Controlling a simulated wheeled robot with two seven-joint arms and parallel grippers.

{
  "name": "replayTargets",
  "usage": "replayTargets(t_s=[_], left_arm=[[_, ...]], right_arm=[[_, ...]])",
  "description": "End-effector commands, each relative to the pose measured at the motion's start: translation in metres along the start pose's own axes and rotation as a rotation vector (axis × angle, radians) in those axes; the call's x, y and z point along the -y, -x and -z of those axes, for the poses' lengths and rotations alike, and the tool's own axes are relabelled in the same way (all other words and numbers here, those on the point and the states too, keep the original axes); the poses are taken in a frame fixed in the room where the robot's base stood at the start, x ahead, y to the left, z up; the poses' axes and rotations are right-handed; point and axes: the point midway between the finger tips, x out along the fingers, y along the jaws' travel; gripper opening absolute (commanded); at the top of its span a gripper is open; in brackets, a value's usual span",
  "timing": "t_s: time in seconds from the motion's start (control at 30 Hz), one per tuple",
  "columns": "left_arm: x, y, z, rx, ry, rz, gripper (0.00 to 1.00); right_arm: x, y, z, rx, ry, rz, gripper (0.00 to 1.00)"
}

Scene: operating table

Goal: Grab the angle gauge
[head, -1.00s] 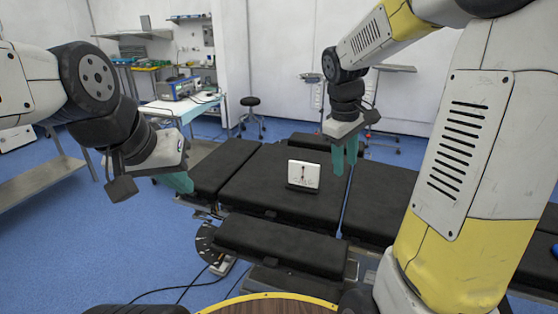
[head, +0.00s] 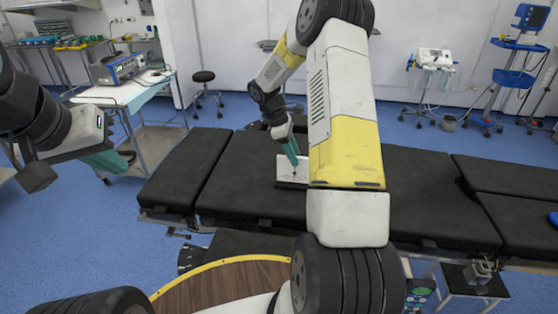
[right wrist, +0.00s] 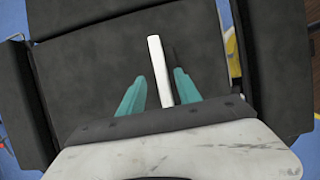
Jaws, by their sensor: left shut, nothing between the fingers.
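The angle gauge (head: 292,169) is a white upright plate with a red and dark marking, standing on the black operating table (head: 430,190). My right arm hides its right part in the head view. In the right wrist view the gauge (right wrist: 160,70) shows edge-on as a thin white strip. My right gripper (head: 291,154) is at the gauge, its teal fingers (right wrist: 158,88) open on either side of the strip, with gaps on both sides. My left gripper (head: 118,162) is shut and empty, off the table's left end.
A side table with a blue device (head: 118,69) and a black stool (head: 205,90) stand behind on the left. Medical stands (head: 432,75) are at the back right. A wooden round top with a yellow rim (head: 215,285) is in front.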

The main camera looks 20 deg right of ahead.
Motion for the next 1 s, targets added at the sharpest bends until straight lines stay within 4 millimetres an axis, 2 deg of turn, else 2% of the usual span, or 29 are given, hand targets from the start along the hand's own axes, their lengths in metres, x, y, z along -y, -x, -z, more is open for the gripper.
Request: replayTargets(t_s=[0.3,0.57,0.77,1.0], left_arm=[[0.0,0.0,0.0,0.0,0.0,0.0,0.0],[0.0,0.0,0.0,0.0,0.0,0.0,0.0],[0.0,0.0,0.0,0.0,0.0,0.0,0.0],[0.0,0.0,0.0,0.0,0.0,0.0,0.0]], right_arm=[[0.003,-0.043,0.0,0.0,0.0,0.003,0.4],[0.003,-0.048,0.0,-0.001,-0.001,0.0,0.4],[0.003,-0.048,0.0,-0.001,-0.001,0.0,0.01],[0.003,-0.047,0.0,-0.001,-0.001,-0.001,0.0]])
